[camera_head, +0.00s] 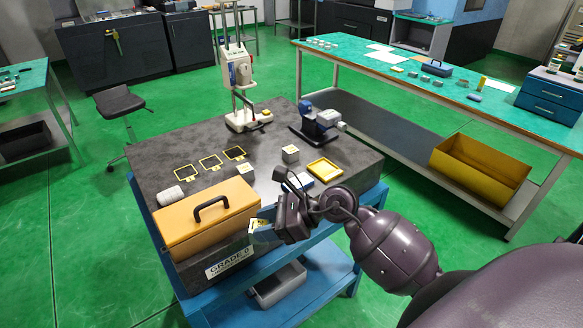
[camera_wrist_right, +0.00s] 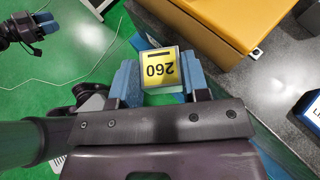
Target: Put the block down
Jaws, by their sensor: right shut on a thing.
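My right gripper (camera_head: 272,226) is shut on a block (camera_head: 258,223) with a yellow face. Two similar blocks stand on the plate, one (camera_head: 291,154) near the middle and one (camera_head: 245,171) nearer the outlined squares. A dark gripper with blue pads, apparently my left gripper (camera_wrist_right: 42,24), shows in the wrist view; its opening is unclear.
An orange case (camera_head: 190,222) with a black handle lies at the plate's front, beside the held block. Three yellow-outlined squares (camera_head: 210,162) are bare. A yellow tray (camera_head: 325,169), a white roll (camera_head: 170,195), a stand gauge (camera_head: 240,85) and a blue-grey instrument (camera_head: 320,124) occupy the plate.

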